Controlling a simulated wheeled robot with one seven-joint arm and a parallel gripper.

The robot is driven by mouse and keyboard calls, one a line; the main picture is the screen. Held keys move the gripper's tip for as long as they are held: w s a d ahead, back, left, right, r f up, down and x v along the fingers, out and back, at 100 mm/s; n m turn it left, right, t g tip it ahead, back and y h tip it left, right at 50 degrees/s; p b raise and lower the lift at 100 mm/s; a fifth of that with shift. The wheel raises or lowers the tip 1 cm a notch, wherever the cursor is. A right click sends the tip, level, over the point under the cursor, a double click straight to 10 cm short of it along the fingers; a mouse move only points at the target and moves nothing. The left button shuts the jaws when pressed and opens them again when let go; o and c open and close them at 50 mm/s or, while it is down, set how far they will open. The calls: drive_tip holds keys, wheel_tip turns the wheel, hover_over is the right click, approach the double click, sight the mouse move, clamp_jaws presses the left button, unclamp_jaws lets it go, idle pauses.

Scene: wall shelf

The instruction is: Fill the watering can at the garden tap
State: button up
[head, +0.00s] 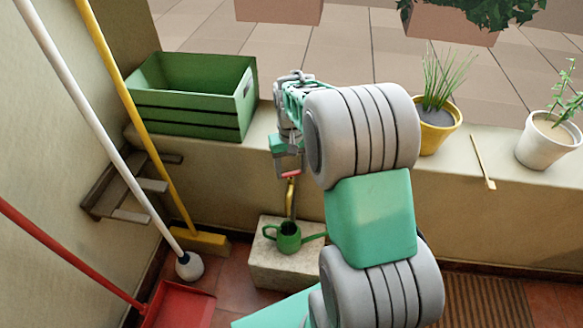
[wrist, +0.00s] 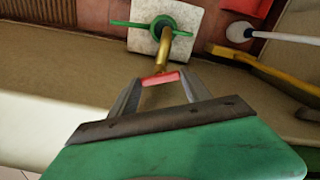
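The green watering can (head: 288,238) stands upright on a pale stone block (head: 262,262) below the tap. In the wrist view the can (wrist: 164,25) lies straight beyond the tap's end. The brass tap (head: 290,198) comes from the low wall and has a red handle (head: 291,175). My gripper (head: 290,172) is at this handle, above the can. In the wrist view the red handle (wrist: 160,79) fills the gap between my two fingertips, which meet its ends. I see no water stream. The inside of the can is too small to judge.
A green crate (head: 190,115) stands on the wall ledge at left. A yellow pot (head: 437,130), a small wooden stick (head: 483,162) and a white pot (head: 549,140) are on the ledge at right. A broom (head: 200,242), mop (head: 188,264) and red dustpan (head: 180,305) occupy the left corner.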

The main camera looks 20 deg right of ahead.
drive_tip(key=c, duration=0.8)
drive_tip(key=shift+r+m+p, duration=0.3)
drive_tip(key=shift+m+p, duration=0.2)
drive_tip(key=shift+p, duration=0.35)
drive_tip(key=shift+r+m+p, duration=0.1)
drive_tip(key=shift+m+p, duration=1.05)
drive_tip(key=shift+m, duration=0.15)
drive_tip(key=shift+f+m, duration=0.35)
drive_tip(key=shift+m, duration=0.45)
drive_tip(key=o, duration=1.3)
drive_tip(key=shift+o, duration=0.2)
